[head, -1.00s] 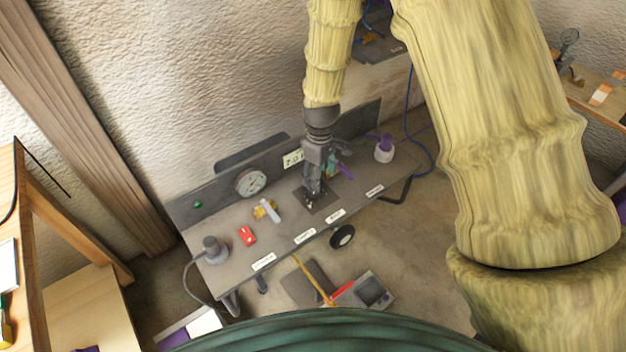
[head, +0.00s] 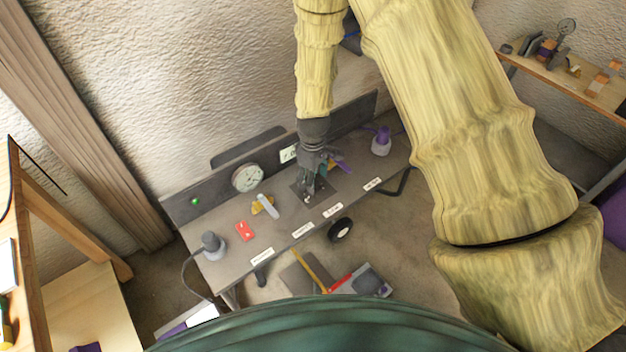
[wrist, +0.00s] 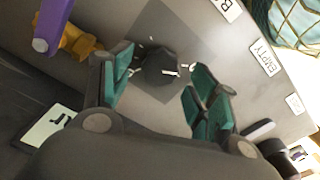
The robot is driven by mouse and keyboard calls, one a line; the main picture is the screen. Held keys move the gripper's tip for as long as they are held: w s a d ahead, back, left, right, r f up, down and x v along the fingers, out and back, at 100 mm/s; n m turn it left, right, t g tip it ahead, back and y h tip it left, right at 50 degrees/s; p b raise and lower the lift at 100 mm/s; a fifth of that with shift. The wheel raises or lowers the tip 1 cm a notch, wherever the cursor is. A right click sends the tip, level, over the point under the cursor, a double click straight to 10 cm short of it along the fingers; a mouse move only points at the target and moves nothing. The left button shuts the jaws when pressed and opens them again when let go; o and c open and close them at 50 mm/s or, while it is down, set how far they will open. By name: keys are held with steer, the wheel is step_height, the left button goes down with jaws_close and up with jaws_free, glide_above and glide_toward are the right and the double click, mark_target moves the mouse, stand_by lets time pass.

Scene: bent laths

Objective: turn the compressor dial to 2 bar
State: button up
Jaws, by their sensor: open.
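The compressor dial is a dark round knob (wrist: 155,63) with small white marks around it, on a dark square plate (wrist: 185,33) set in the grey bench top. My gripper (wrist: 161,76) is open, its teal-padded fingers on either side of the knob in the wrist view. I cannot tell whether they touch it. In the head view my gripper (head: 308,192) points down over the plate (head: 325,185) and hides most of the dial. The dial's numbers and setting are not readable. A round white gauge (head: 248,178) stands on the back panel.
A purple-levered yellow valve (wrist: 82,42) is close beside the dial. Another yellow valve with a pale lever (head: 268,206), a red part (head: 244,231) and a grey plugged knob (head: 212,243) lie left. A purple-topped pot (head: 381,142) stands right. White labels line the front edge.

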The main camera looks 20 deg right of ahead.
steer(key=shift+f, duration=0.9)
steer(key=shift+c, duration=0.2)
steer(key=c, duration=1)
steer(key=m+p, duration=0.1)
steer(key=m, duration=0.1)
steer(key=shift+r+m, duration=0.15)
steer(key=shift+m, duration=0.25)
steer(key=m+p, duration=0.1)
steer(key=m, duration=0.2)
steer(key=m+p, duration=0.1)
steer(key=m, duration=0.4)
steer(key=shift+m, duration=0.4)
